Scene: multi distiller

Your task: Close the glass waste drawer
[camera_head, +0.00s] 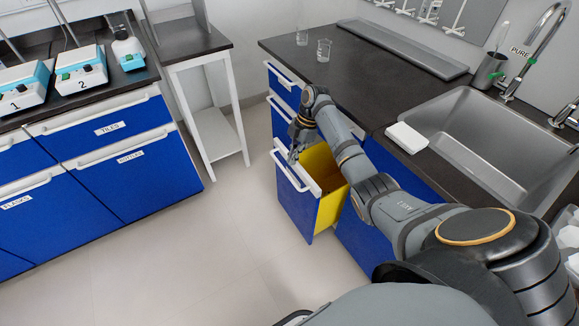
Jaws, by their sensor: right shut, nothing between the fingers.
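The glass waste drawer (299,206) has a blue front with a white handle (296,180) and yellow inner walls. It stands pulled out from the cabinet beneath the dark counter, to the left of the sink. My right gripper (293,157) is shut and empty. It points down at the far end of the drawer's front, close to the handle; I cannot tell whether it touches. My right arm crosses over the drawer from the lower right and hides part of it. My left gripper is not in view.
Two glass beakers (323,50) stand on the counter (345,84) behind the drawer. A steel sink (480,140) is at right with a white pad (407,137) beside it. A white stand (215,125) and blue cabinets (130,165) are at left. The floor (200,255) before the drawer is clear.

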